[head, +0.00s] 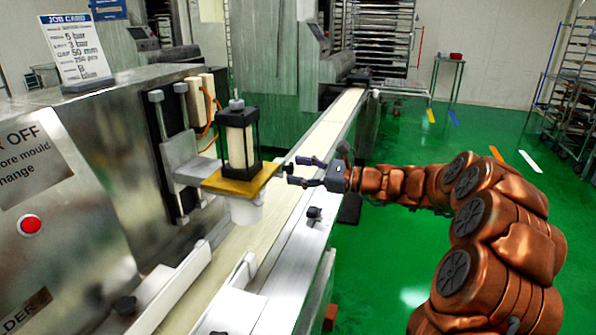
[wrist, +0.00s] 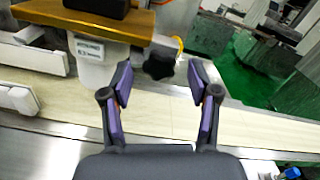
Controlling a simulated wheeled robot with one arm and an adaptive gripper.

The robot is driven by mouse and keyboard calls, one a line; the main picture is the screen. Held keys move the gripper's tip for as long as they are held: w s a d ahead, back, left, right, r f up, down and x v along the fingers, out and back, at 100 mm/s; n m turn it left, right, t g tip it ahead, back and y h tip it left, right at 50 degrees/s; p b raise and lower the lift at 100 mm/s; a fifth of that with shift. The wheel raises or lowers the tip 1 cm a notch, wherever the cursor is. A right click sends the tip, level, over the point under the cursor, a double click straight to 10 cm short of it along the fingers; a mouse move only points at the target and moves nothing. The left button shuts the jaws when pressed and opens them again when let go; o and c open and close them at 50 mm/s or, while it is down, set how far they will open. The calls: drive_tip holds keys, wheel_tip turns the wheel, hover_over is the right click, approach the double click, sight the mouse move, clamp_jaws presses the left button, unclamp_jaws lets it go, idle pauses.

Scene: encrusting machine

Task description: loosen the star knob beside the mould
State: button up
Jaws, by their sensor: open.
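The black star knob (wrist: 158,66) shows in the wrist view beside the white mould (wrist: 96,68), just right of it and below the gold plate's edge. In the head view the white mould (head: 245,210) hangs under the gold plate (head: 240,187). My gripper (wrist: 160,78) is open in the wrist view, with nothing between its purple pads. The knob appears between and just beyond the fingertips; I cannot tell whether they touch it. In the head view my gripper (head: 296,170) points left at the right edge of the plate, and the knob there is small and partly hidden by the fingers.
A conveyor belt (head: 335,118) runs beneath the mould. Another dark knob (head: 315,213) sits on the near rail. A black-framed cylinder (head: 239,139) stands on the plate. The steel machine body (head: 120,140) rises at left. Green floor (head: 400,140) is open at right.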

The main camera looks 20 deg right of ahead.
drive_tip(key=shift+w+a, duration=0.1)
drive_tip(key=shift+a, duration=0.1)
drive_tip(key=c, duration=1.2)
